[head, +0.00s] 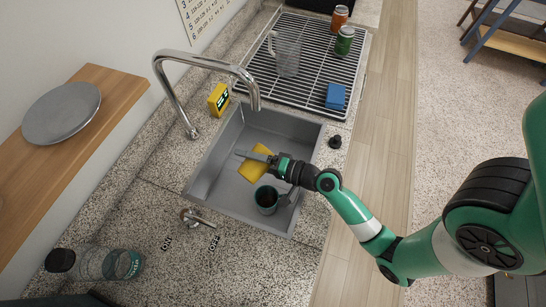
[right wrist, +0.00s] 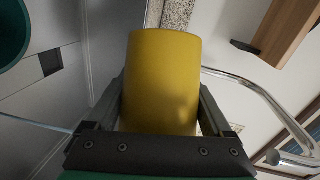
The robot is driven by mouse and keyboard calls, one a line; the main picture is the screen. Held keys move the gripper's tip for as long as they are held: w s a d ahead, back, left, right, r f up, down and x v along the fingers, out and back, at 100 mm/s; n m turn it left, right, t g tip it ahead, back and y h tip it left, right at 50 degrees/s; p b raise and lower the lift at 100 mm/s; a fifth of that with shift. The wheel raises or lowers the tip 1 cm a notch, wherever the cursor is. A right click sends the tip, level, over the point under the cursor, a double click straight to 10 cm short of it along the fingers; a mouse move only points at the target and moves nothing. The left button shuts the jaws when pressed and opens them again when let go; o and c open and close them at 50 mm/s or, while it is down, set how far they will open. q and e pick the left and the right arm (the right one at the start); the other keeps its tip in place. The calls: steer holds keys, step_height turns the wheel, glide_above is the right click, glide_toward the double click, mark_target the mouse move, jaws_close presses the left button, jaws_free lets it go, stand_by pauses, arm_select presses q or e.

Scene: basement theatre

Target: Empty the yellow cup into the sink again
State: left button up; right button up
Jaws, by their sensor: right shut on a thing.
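The yellow cup (head: 256,171) is in my right gripper (head: 262,160), over the basin of the grey sink (head: 202,173). In the right wrist view the cup (right wrist: 161,75) fills the space between the two fingers of the gripper (right wrist: 161,100), which are shut on its sides. The cup looks tilted in the head view. Its inside is hidden, so I cannot tell what it holds. My left gripper is not in view.
A dark green mug (head: 267,199) is in the sink near the cup. The faucet (head: 205,59) arches over the basin. A yellow box (head: 219,99) stands behind it. A drying rack (head: 312,75) holds a glass pitcher (head: 287,55), cans and a blue sponge (head: 336,96). A bottle (head: 100,264) is at lower left.

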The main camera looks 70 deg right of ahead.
steer(key=shift+d+r+m+t, duration=0.25)
steer(key=shift+r+m+t, duration=0.1)
steer(key=shift+m, duration=0.35)
stand_by(0.5)
